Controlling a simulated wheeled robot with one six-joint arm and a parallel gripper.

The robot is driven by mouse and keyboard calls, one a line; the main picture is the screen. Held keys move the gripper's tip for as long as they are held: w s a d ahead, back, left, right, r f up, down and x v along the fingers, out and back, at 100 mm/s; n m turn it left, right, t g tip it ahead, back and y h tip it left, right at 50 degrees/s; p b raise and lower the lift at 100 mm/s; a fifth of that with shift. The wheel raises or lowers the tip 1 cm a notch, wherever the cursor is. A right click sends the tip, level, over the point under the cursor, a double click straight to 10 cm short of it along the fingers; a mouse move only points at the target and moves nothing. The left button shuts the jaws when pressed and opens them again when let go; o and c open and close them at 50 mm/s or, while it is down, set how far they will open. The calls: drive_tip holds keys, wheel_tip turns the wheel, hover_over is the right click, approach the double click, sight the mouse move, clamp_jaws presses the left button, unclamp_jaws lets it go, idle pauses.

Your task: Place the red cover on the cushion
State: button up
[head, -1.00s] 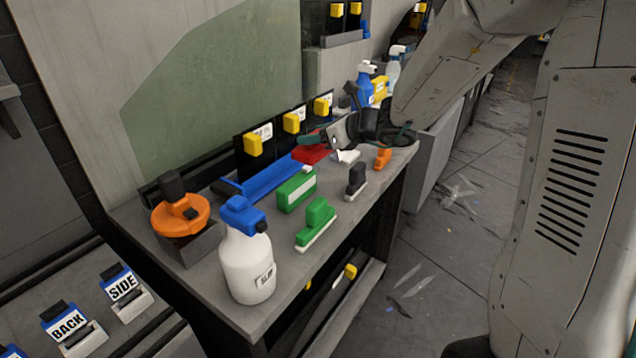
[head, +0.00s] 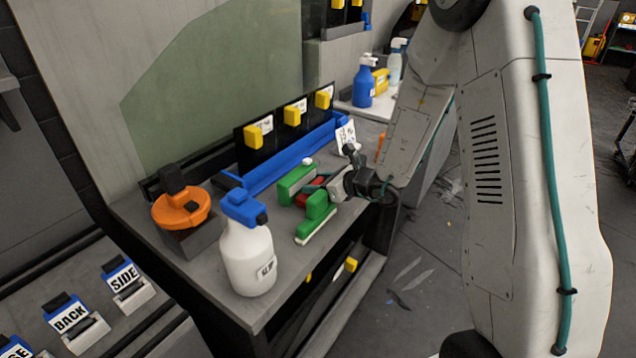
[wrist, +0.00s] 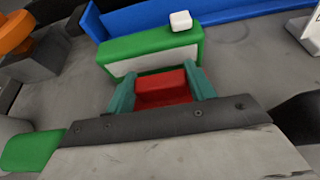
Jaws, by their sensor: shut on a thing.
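My gripper (wrist: 161,80) has its teal fingers on both sides of a red block, the red cover (wrist: 165,90), and is shut on it. In the head view my gripper (head: 325,187) is low over the bench, and the red cover (head: 311,196) shows only in part. A green block with a white band (wrist: 150,56) lies right in front of the red cover; it also shows in the head view (head: 295,184). I cannot tell if they touch. I cannot tell which thing is the cushion.
A small white piece (wrist: 181,21) shows at the green block's top edge. A green tool with a pale base (head: 316,217) stands close to my gripper. A blue tray (head: 285,163) runs behind. A white spray bottle (head: 248,255) and an orange-lidded container (head: 182,208) stand left.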

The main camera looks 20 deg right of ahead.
drive_tip(key=o, duration=1)
drive_tip(key=shift+f, duration=0.1)
